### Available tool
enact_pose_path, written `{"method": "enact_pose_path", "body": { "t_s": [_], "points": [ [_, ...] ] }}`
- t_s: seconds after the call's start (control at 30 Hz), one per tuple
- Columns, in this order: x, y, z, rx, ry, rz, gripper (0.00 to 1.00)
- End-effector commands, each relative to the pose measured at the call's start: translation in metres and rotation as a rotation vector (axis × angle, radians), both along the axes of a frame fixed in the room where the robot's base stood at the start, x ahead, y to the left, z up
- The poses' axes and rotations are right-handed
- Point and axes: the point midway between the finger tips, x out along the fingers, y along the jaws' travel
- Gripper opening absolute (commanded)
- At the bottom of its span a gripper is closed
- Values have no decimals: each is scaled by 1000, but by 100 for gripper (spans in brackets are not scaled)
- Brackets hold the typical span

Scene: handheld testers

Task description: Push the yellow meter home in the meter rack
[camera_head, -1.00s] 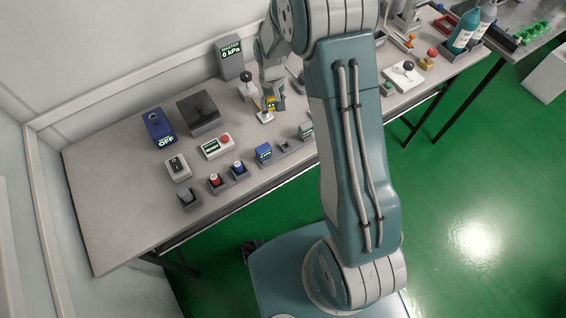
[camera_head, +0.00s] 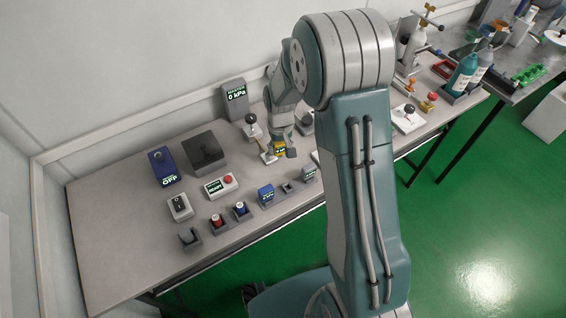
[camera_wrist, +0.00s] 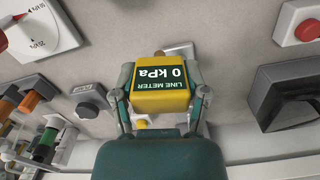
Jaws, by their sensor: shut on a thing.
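The yellow meter (camera_head: 280,149) is a small block with a dark green display. In the wrist view the yellow meter (camera_wrist: 161,88) reads LINE METER 0 kPa, upside down. My gripper (camera_head: 279,151) is shut on it, with one finger on each side; the wrist view shows the gripper (camera_wrist: 160,98) gripping its sides. A small pale stand (camera_head: 267,157) is beside it. The meter rack seems to be the grey holders at the table's front, with a blue meter (camera_head: 266,194), an empty-looking slot (camera_head: 288,188) and a grey meter (camera_head: 309,174).
A grey regulator box (camera_head: 235,97) reading 0 kPa stands behind. A dark box (camera_head: 204,152), a blue OFF unit (camera_head: 163,167), a red-button box (camera_head: 221,186) and a switch (camera_head: 179,207) are to the left. Red and blue plugs sit in holders (camera_head: 217,221) along the front.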

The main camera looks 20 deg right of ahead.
Motion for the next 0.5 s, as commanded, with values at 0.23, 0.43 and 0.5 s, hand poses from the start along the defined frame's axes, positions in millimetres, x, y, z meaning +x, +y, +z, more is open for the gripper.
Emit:
{"method": "enact_pose_path", "body": {
  "t_s": [0.23, 0.43, 0.5],
  "points": [
    [-65, 5, 25, 6, 0, 142, 0],
    [-89, 6, 30, 8, 1, 196, 0],
    [-90, 6, 30, 8, 1, 200, 0]
  ]
}}
